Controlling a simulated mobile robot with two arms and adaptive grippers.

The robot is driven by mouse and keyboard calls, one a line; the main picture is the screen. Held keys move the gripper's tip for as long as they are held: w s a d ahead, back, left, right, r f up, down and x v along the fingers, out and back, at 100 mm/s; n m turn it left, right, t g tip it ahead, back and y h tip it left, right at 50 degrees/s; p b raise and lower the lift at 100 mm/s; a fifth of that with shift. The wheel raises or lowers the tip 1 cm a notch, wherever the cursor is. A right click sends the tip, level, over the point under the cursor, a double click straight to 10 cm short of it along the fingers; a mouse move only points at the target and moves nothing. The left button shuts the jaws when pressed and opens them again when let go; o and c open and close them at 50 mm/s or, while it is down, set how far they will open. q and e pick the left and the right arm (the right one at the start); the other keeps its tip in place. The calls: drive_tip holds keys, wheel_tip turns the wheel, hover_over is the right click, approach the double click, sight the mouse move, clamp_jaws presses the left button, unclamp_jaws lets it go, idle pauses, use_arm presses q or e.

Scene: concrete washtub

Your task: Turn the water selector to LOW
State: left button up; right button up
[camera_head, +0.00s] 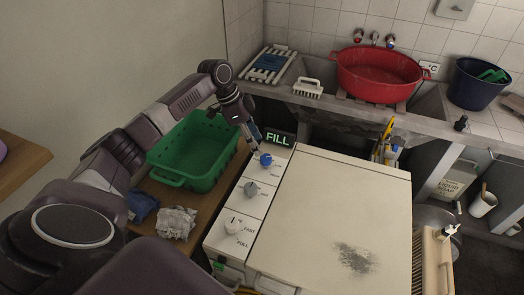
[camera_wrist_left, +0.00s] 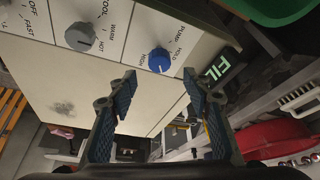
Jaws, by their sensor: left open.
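A blue knob (camera_head: 265,160) sits on the white control strip of the washing machine (camera_head: 330,215). In the left wrist view the blue knob (camera_wrist_left: 159,61) has small labels around it; I read PUMP and HOLD, and one that looks like HIGH. I cannot make out LOW. My left gripper (camera_head: 256,148) is just beside the blue knob, pointing down. In the wrist view its open fingertips (camera_wrist_left: 160,80) are apart, with the knob seen between and beyond them; contact is not visible. My right gripper is not in view.
A grey knob (camera_head: 251,189) and a white knob (camera_head: 234,225) share the strip. A lit FILL sign (camera_head: 279,139) stands at its far end. A green crate (camera_head: 190,182) is close on the left. A red basin (camera_head: 380,82) is on the sink behind.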

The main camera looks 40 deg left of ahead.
use_arm(q)
drive_tip(key=v, duration=0.5)
